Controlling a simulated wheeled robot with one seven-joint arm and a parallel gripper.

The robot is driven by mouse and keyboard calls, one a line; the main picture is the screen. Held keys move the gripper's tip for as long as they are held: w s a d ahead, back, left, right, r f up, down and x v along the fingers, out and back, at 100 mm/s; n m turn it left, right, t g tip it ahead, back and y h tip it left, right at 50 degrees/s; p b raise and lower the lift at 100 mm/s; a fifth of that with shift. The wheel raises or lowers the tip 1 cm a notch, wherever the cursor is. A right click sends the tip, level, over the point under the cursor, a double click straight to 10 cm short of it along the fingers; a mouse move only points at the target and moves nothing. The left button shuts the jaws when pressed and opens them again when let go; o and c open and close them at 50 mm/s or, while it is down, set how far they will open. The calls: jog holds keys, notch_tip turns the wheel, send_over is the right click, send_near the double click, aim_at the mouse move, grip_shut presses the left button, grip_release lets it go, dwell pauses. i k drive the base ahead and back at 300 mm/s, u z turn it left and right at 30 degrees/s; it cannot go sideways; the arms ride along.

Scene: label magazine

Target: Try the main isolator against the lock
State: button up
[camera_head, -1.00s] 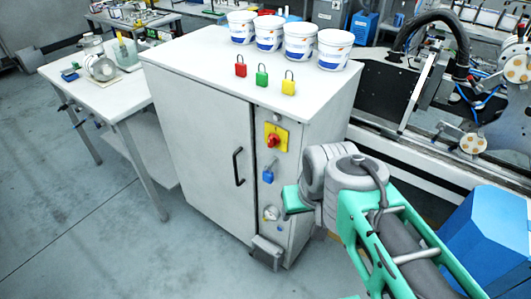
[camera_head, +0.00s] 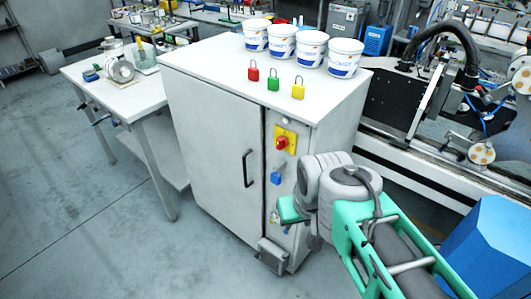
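The main isolator, a red rotary knob (camera_head: 282,142) on a yellow plate (camera_head: 291,132), is on the narrow right-hand panel of a grey-white cabinet (camera_head: 212,140). A blue padlock (camera_head: 276,178) hangs just below the plate. I cannot tell whether its shackle passes through the isolator. The knob's exact angle is too small to read. My arm reaches in from the lower right, its grey joints and a teal part in front of the panel's lower portion. My gripper's fingers do not show.
Red (camera_head: 253,73), green (camera_head: 273,83) and yellow (camera_head: 298,91) padlocks stand on the cabinet top before several white tubs (camera_head: 344,60). The cabinet door has a black handle (camera_head: 247,168). A workbench (camera_head: 140,98) stands left, machinery right. Floor at front left is clear.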

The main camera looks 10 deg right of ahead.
aim_at(281, 142)
jog(key=u, duration=0.25)
jog(key=k, duration=0.4)
jog(key=u, duration=1.1)
jog(key=i, duration=0.75)
jog(key=u, duration=0.3)
